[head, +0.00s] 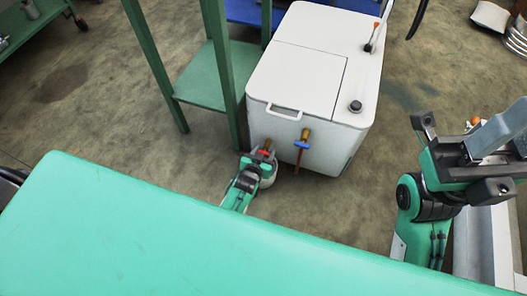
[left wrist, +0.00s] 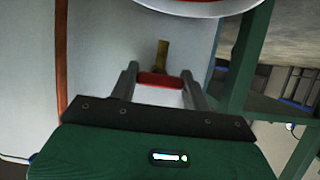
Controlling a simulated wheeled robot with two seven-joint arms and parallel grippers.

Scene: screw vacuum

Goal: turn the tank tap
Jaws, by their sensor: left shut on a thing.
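The white tank (head: 310,60) stands on the floor beyond the green surface. Two brass taps come out of its front face. One has a blue handle (head: 302,144) and hangs free. The other, to its left, has a red handle (head: 263,152); in the left wrist view the red handle (left wrist: 160,80) lies crosswise below its brass stem (left wrist: 162,52). My left gripper (head: 262,160) is shut on the red handle, with a finger at each end of it (left wrist: 160,88). My right arm is at the right of the head view; its jaws are not clear.
A green surface (head: 180,230) fills the foreground. A green frame with a shelf (head: 215,80) stands close to the tank's left side. The tank has a white front handle (head: 283,112) and a dark cap (head: 355,106) on top.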

